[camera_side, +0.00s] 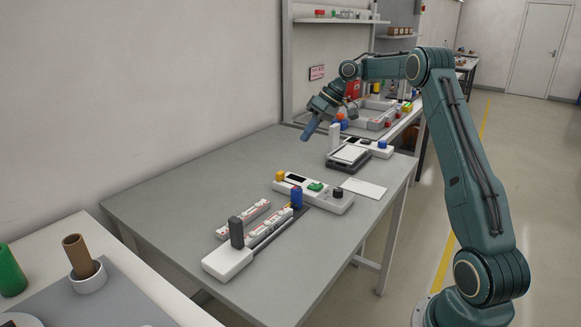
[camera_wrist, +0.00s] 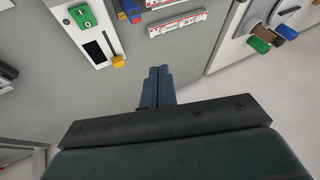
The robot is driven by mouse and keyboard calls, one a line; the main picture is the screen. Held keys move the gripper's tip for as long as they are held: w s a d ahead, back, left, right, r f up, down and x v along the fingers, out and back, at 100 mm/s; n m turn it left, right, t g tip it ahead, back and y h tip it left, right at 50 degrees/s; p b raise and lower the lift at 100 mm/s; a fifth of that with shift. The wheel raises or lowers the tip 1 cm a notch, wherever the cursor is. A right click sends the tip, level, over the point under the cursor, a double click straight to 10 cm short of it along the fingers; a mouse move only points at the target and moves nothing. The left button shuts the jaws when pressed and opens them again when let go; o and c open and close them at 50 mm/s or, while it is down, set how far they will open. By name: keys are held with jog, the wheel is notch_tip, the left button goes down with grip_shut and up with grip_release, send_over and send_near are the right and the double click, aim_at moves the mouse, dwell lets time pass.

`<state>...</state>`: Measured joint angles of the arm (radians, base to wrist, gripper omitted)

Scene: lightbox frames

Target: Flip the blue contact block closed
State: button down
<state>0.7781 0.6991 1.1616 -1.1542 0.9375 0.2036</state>
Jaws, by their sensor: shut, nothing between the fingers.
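A blue block (camera_side: 297,197) stands upright at the far end of a dark rail, beside a white strip with red marks (camera_side: 268,230). In the wrist view, a blue block with small yellow and red marks (camera_wrist: 131,11) is cut off by the top edge. Its hinge and exact tilt are too small to tell. My gripper (camera_side: 307,135) is shut and empty, high above the far part of the table, well away from the block. Its fingertips (camera_wrist: 159,70) are together in the wrist view, over bare table.
A white control box with a green button (camera_side: 316,187) and yellow knob (camera_side: 280,176) stands just behind the blue block. A black-framed tray (camera_side: 348,156) lies farther back. The table's left side is clear.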

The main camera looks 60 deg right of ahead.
aim_at(299, 189)
jog(key=s+d+f+y, duration=0.1)
jog(key=s+d+f, duration=0.2)
jog(key=d+f, duration=0.6)
jog(key=shift+d, duration=0.25)
jog(key=shift+a+f, duration=0.1)
jog(key=shift+f, duration=0.1)
jog(key=x, duration=1)
jog(key=shift+a+r, duration=0.15)
jog(key=shift+a, duration=1.75)
jog(key=shift+a, duration=0.15)
jog(key=shift+a, duration=1.75)
